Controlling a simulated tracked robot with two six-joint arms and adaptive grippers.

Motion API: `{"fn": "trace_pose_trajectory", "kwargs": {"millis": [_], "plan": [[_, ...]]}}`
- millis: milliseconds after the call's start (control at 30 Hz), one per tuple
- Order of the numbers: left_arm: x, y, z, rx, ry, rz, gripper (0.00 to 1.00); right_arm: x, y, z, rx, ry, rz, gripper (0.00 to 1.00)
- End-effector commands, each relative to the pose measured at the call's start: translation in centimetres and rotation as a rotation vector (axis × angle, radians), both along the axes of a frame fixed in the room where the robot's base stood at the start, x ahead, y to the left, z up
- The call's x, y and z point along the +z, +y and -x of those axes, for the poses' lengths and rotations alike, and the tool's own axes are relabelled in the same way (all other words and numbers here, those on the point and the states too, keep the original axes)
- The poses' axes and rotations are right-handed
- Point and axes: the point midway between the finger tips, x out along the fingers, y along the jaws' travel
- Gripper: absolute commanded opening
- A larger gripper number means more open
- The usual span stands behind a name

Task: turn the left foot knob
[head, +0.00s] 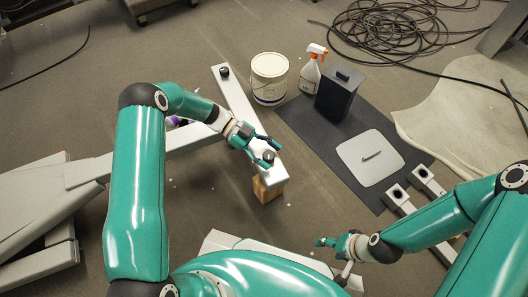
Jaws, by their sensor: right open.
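A pale grey foot bar (238,97) of the elliptical runs from the upper left to the lower right. One black foot knob (268,156) stands at its near end, and another black knob (224,71) stands at its far end. My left gripper (270,151) is over the near end, with its two fingers spread apart and the near knob close to or between the tips. I cannot tell whether a finger touches the knob. My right gripper (321,242) is open and empty, well below and to the right of the bar.
A wooden block (267,190) is under the bar's near end. A white bucket (269,80), spray bottle (310,72) and black bin (338,95) stand beyond. A grey plate (370,157) lies on a dark mat (306,130). Coiled cable (390,35) lies at the upper right.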

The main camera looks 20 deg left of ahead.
Motion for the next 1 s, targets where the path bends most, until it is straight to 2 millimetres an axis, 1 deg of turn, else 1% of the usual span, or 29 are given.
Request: {"fn": "trace_pose_trajectory", "kwargs": {"millis": [200, 333, 467, 700, 800, 900, 1000], "plan": [[0.0, 0.1, 0.1, -0.001, 0.002, 0.002, 0.65, 0.0, 0.0, 0.0, 0.0, 0.0, 0.0, 0.65], [0.4, 1.1, -0.1, -0.001, 0.001, 0.001, 0.65, 0.1, 0.0, 0.0, 0.0, 0.0, 0.0, 0.65], [1.1, 3.0, -0.5, 0.001, 0.001, 0.0, 0.65, 0.1, 0.0, 0.0, 0.0, 0.0, 0.0, 0.65], [2.9, 7.4, -1.4, 0.002, -0.001, -0.002, 0.65, 0.0, 0.0, 0.0, 0.0, 0.0, 0.0, 0.65], [3.6, 8.9, -1.6, 0.001, -0.001, -0.001, 0.65, 0.0, 0.0, 0.0, 0.0, 0.0, 0.0, 0.65], [4.0, 10.1, -1.8, 0.0, 0.001, 0.0, 0.65, 0.0, 0.0, 0.0, 0.0, 0.0, 0.0, 0.65], [4.3, 10.7, -1.9, -0.001, 0.003, 0.0, 0.65, 0.0, 0.0, 0.0, 0.0, 0.0, 0.0, 0.65]]}}
